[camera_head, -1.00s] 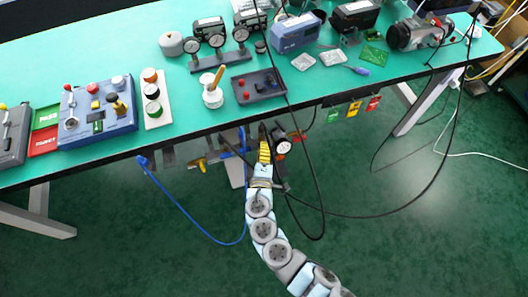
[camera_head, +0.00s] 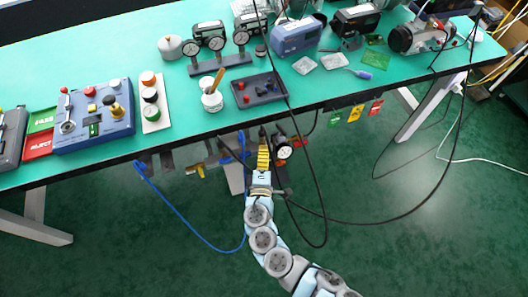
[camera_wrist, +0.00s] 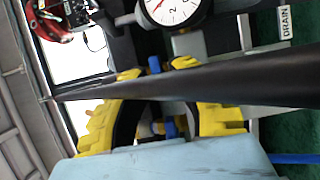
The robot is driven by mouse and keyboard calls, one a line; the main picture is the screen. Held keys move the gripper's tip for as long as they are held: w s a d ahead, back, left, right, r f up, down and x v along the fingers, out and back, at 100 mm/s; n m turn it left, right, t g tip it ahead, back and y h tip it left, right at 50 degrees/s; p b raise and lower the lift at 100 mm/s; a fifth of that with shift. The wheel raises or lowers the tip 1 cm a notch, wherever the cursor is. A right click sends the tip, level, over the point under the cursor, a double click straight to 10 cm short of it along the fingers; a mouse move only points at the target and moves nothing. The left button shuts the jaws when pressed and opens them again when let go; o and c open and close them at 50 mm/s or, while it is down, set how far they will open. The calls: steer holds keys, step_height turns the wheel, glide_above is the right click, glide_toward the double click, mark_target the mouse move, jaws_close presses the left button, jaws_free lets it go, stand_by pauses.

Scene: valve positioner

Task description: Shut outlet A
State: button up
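My gripper (camera_head: 263,154) reaches in under the table's front edge. In the wrist view its two yellow fingers (camera_wrist: 158,69) stand apart. A small blue valve handle (camera_wrist: 155,65) shows between the fingertips, and another blue part (camera_wrist: 170,128) shows deeper between the fingers. I cannot tell whether the fingers touch either part. A black hose crosses in front and hides part of the fingers and fittings. No outlet A label is readable. A brass fitting (camera_head: 201,171) hangs under the table left of my gripper, with a blue part (camera_head: 241,140) nearer to it.
A round gauge (camera_head: 284,152) is just right of my gripper; it also shows in the wrist view (camera_wrist: 174,8). A DRAIN label (camera_wrist: 286,22) is at upper right. A black cable (camera_wrist: 230,82) and a blue hose (camera_head: 190,224) hang nearby. The floor below is clear.

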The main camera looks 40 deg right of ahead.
steer(key=shift+o, duration=0.8)
steer(key=shift+r, duration=0.1)
steer(key=v, duration=1.2)
